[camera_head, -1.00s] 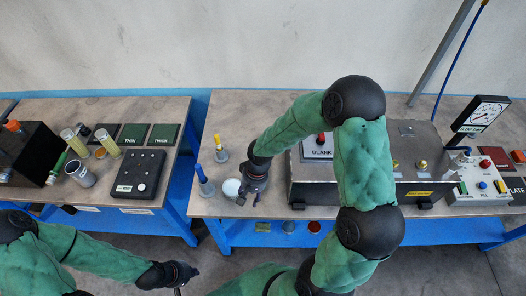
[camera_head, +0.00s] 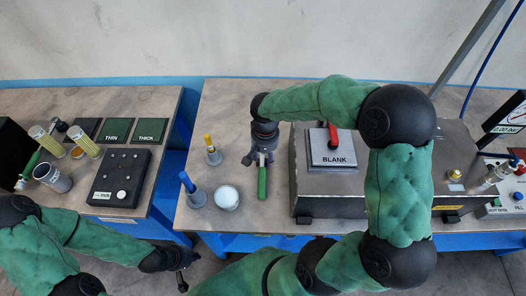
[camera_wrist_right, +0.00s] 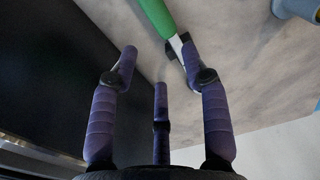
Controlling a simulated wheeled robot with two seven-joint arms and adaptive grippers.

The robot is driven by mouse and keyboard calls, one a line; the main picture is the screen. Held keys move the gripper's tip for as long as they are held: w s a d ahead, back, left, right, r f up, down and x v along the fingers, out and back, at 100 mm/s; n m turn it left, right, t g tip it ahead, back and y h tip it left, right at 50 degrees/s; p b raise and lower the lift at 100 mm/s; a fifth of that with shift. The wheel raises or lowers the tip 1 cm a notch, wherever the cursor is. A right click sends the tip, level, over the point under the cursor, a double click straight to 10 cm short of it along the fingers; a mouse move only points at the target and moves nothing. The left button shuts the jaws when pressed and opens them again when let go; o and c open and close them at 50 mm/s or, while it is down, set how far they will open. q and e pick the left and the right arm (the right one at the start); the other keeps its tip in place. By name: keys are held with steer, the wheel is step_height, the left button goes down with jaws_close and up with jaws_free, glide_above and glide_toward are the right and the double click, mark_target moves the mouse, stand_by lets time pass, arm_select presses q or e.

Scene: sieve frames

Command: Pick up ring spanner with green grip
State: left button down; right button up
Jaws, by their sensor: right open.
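The ring spanner's green grip (camera_head: 262,182) shows in the head view on the middle table, pointing toward the front edge. My right gripper (camera_head: 262,158) is over its far end and hides the ring. In the right wrist view the green grip (camera_wrist_right: 157,16) enters from the top, and its metal shaft (camera_wrist_right: 178,46) runs down beside the right fingertip. My right gripper (camera_wrist_right: 155,62) is open, with its fingers spread and nothing between them; I cannot tell whether a finger touches the shaft. My left gripper (camera_head: 182,268) is low in front of the tables; its jaws are unclear.
A grey metal box (camera_head: 340,192) with a BLANK plate stands just right of the spanner. A white-topped jar (camera_head: 227,198), a blue-handled tool (camera_head: 190,188) and a yellow-handled tool (camera_head: 211,148) stand to its left. A gap separates the left table (camera_head: 55,100).

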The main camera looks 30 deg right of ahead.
mark_target(264, 169)
steer(key=shift+w+d+f, duration=0.1)
steer(key=shift+f, duration=0.35)
step_height(264, 169, down, 5)
steer(key=shift+f+b, duration=0.15)
steer(key=shift+b, duration=0.45)
step_height(264, 169, down, 5)
steer(key=shift+w+r+b, duration=0.1)
steer(key=shift+r+b, duration=0.05)
steer(key=shift+b, duration=0.45)
steer(key=shift+r, duration=0.1)
jaws_close()
